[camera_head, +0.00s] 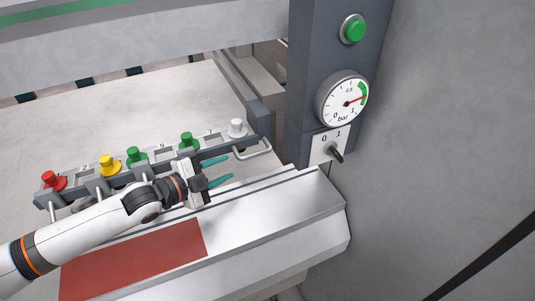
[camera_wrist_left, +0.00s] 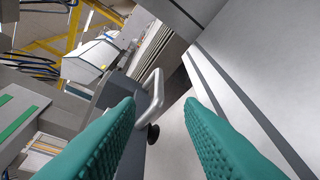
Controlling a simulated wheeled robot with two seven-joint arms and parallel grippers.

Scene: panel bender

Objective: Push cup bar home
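The cup bar (camera_head: 160,165) is a dark rail lying across the machine bed, with red, yellow, green and white cups along its top. A bent grey handle (camera_head: 256,150) sticks out at its right end. My left gripper (camera_head: 222,171) has teal fingers, spread apart and empty, just left of and in front of the handle. In the left wrist view the handle (camera_wrist_left: 154,95) shows ahead, between the open fingers (camera_wrist_left: 165,125) in the picture, with a gap to them. A dark round knob (camera_wrist_left: 153,133) shows below it. My right gripper is not in view.
A grey post (camera_head: 305,90) at the right carries a green button (camera_head: 354,29), a pressure gauge (camera_head: 342,100) and a 0/1 switch (camera_head: 336,152). A red plate (camera_head: 135,262) lies on the sloped front ledge. The pale bed (camera_head: 130,115) behind the bar is clear.

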